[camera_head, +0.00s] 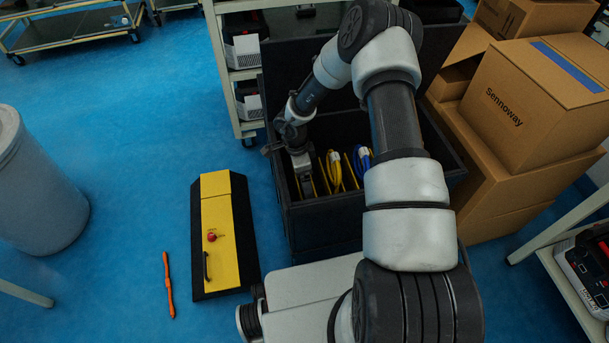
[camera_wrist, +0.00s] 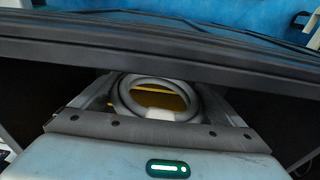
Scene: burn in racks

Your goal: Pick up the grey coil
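The grey coil (camera_wrist: 122,95) shows in the wrist view as a ring with a pale band at its lower side, against a yellow surface. My gripper (camera_wrist: 157,82) reaches down over it, its two fingers spread wide, one at each side of the ring. I see no clear grip on the coil. In the head view my gripper (camera_head: 304,182) is inside the left part of a black crate (camera_head: 320,213), and the grey coil is hidden there behind the gripper.
In the crate, a yellow coil (camera_head: 334,168) and a blue coil (camera_head: 361,160) sit to the right, between yellow dividers. The crate's dark wall (camera_wrist: 160,48) crosses the wrist view. Cardboard boxes (camera_head: 535,105) stand to the right. A yellow-black case (camera_head: 222,235) lies left of the crate.

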